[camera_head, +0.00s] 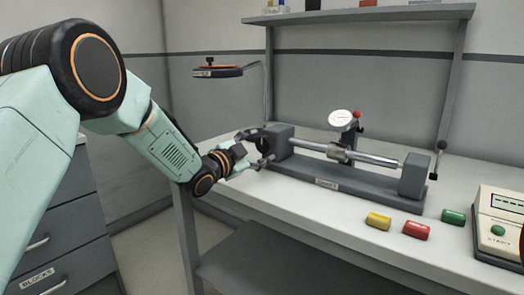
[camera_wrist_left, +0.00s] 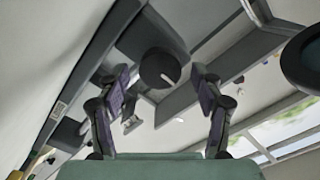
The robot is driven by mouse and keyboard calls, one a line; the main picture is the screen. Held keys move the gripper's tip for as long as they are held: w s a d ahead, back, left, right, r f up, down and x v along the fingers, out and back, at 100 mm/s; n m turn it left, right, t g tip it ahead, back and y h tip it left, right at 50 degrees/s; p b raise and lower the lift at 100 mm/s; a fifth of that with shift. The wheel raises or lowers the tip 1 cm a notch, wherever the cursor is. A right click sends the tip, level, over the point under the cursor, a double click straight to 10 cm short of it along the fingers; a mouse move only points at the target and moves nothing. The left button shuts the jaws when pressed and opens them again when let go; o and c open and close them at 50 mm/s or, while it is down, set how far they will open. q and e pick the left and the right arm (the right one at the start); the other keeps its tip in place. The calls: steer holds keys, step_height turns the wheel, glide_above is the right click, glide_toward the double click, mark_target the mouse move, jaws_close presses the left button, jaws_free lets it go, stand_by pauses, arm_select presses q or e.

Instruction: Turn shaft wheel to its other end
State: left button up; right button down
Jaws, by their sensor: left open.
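The shaft rig stands on the bench, with a steel shaft (camera_head: 345,153) between two grey end blocks on a dark base (camera_head: 330,184). A dark shaft wheel (camera_head: 257,139) sits at its left end, partly hidden by my gripper. In the left wrist view the dark round wheel face (camera_wrist_left: 160,68) with a pale mark shows between the fingers. My left gripper (camera_head: 253,149) is open at the wheel, one finger on each side; it also shows in the wrist view (camera_wrist_left: 160,78). I cannot tell whether the fingers touch the wheel. My right gripper is not in view.
A dial gauge (camera_head: 343,119) stands over the shaft. Yellow (camera_head: 378,221), red (camera_head: 416,230) and green (camera_head: 453,217) blocks lie in front. A box with a green START button (camera_head: 497,231) stands at right.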

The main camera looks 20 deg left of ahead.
arm_select(q)
steer(key=shift+w+d+r, duration=0.1)
steer(key=shift+w+d, duration=0.2)
steer(key=shift+w, duration=0.35)
steer(key=c, duration=1.1)
steer(key=shift+c, duration=0.2)
